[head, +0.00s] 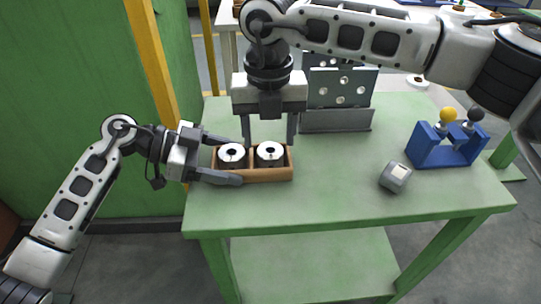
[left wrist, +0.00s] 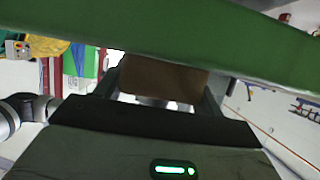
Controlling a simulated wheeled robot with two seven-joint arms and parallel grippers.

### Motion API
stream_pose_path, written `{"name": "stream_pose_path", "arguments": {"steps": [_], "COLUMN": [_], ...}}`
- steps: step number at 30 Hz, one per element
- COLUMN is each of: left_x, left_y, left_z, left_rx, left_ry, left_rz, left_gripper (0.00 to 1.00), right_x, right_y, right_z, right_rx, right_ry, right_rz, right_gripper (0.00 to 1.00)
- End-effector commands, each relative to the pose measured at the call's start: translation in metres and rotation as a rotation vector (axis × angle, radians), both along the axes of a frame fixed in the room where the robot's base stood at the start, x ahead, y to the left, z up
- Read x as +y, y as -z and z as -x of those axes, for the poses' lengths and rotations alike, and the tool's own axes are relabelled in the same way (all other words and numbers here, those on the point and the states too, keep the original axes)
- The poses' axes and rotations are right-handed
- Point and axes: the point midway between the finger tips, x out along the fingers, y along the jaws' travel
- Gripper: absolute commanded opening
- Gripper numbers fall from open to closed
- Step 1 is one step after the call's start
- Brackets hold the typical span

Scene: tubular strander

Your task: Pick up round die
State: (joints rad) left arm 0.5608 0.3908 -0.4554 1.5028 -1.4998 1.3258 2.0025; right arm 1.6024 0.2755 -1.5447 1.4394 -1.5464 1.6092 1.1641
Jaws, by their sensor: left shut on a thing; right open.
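Two white round pieces with dark centres, which look like round dies, sit side by side in a small wooden box (head: 255,175) on the green table: the left die (head: 232,158) and the right die (head: 270,158). My left gripper (head: 238,160) comes in from the left and is shut on the left part of the box. The box (left wrist: 162,78) also shows as a brown block between its fingers in the left wrist view. My right gripper (head: 269,140) points down, open and apparently empty, its fingers just behind the dies. Their exact fingertip height is unclear.
A grey perforated metal plate stand (head: 338,105) is at the back. A blue holder (head: 445,150) with yellow and dark knobs stands at the right. The front middle of the green table (head: 320,190) is clear.

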Motion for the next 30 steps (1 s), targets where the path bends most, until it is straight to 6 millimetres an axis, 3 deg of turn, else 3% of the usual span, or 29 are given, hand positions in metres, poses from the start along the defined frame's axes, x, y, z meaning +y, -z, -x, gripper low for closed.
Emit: {"name": "stream_pose_path", "arguments": {"steps": [10,17,18,23,30], "left_x": [0.0,-0.001,-0.001,0.0,-0.001], "left_y": [-0.001,-0.002,-0.002,-0.002,-0.002], "left_z": [-0.001,0.001,0.001,0.001,0.001], "left_rx": [-0.002,-0.005,-0.006,-0.007,-0.008], "left_ry": [-0.001,0.006,0.007,0.008,0.01], "left_rz": [0.002,0.006,0.006,0.006,0.007], "left_gripper": [0.42,0.42,0.42,0.42,0.42], "right_x": [-0.003,-0.004,-0.004,-0.003,-0.001], "right_y": [0.049,0.054,0.054,0.055,0.054], "right_z": [-0.001,-0.002,-0.002,-0.002,-0.002], "right_rx": [0.005,0.002,0.002,0.002,0.0], "right_ry": [0.001,0.004,0.004,0.003,-0.001], "right_rz": [0.001,0.001,0.002,0.003,0.001], "right_gripper": [0.56,0.56,0.52,0.07,0.04]}}
